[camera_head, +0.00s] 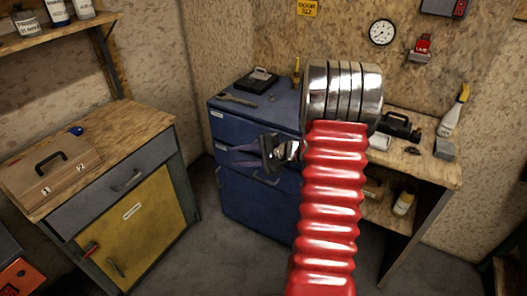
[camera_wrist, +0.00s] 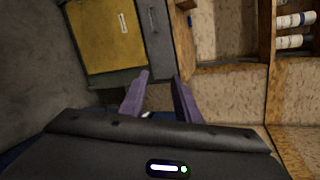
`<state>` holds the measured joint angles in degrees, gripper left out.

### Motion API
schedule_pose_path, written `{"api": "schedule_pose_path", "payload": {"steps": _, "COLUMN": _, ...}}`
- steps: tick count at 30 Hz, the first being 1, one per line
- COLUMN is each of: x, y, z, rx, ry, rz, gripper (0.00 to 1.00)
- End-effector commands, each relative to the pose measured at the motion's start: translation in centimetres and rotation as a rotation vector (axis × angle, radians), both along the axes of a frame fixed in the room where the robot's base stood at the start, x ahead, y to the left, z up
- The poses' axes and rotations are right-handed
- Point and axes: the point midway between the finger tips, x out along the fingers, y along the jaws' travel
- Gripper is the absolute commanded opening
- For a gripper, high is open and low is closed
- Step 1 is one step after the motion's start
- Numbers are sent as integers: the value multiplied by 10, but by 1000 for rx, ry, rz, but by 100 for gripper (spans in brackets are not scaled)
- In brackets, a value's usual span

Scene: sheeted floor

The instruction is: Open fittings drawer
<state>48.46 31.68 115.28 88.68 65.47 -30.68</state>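A blue cabinet (camera_head: 230,190) stands at the back, with a labelled upper drawer and a bar handle (camera_head: 266,181) on its lower front. A wooden-topped cabinet at left has a closed grey drawer (camera_head: 85,199) with a bar handle (camera_head: 127,181). The grey drawer also shows in the wrist view (camera_wrist: 157,45). The labels are too small to read, so I cannot tell which drawer holds fittings. My gripper (camera_head: 237,155) is in front of the blue cabinet, its purple fingers pointing left. In the wrist view its fingers (camera_wrist: 160,90) are apart and empty.
A yellow door (camera_head: 140,225) is below the grey drawer. A wooden case (camera_head: 40,185) lies on the left top. A workbench (camera_head: 420,165) with tools stands at right. Shelves with bottles (camera_head: 58,12) hang upper left. The floor (camera_head: 205,240) between the cabinets is clear.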

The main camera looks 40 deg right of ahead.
Motion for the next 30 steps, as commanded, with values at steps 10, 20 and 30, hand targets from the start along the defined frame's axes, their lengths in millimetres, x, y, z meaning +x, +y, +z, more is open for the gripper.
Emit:
{"api": "schedule_pose_path", "payload": {"steps": 10, "x": -20, "y": -137, "z": -78, "rx": 138, "ry": -81, "rz": -371, "gripper": 30}}
{"api": "schedule_pose_path", "payload": {"steps": 20, "x": -42, "y": -192, "z": -111, "rx": 172, "ry": -116, "rz": -531, "gripper": 30}}
{"api": "schedule_pose_path", "payload": {"steps": 30, "x": -40, "y": -191, "z": -112, "rx": 172, "ry": -116, "rz": -529, "gripper": 30}}
